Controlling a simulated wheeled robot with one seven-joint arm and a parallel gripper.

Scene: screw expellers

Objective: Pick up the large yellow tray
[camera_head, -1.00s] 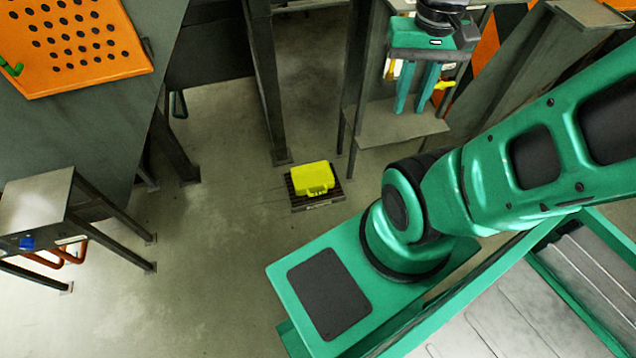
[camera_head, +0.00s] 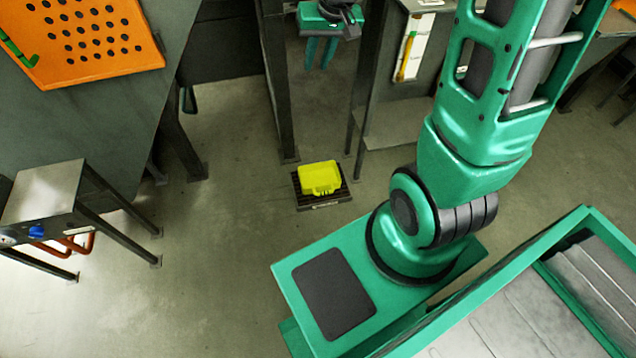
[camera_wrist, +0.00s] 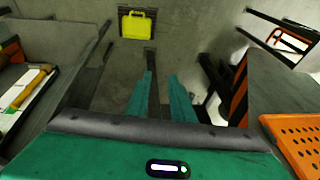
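The large yellow tray (camera_head: 320,177) sits on a dark slatted base (camera_head: 322,200) on the floor, near the middle of the head view. It also shows at the top of the wrist view (camera_wrist: 137,26), some way off beyond the fingers. My gripper (camera_head: 320,64) is at the top of the head view, well apart from the tray. Its two teal fingers point down with a gap between them. In the wrist view the fingers (camera_wrist: 160,97) are apart with nothing between them.
A small metal table (camera_head: 45,190) with a blue knob stands at left. An orange perforated panel (camera_head: 80,38) is at upper left. Dark posts and a grey shelf (camera_head: 405,128) stand behind the tray. The floor (camera_head: 215,270) to its left is clear.

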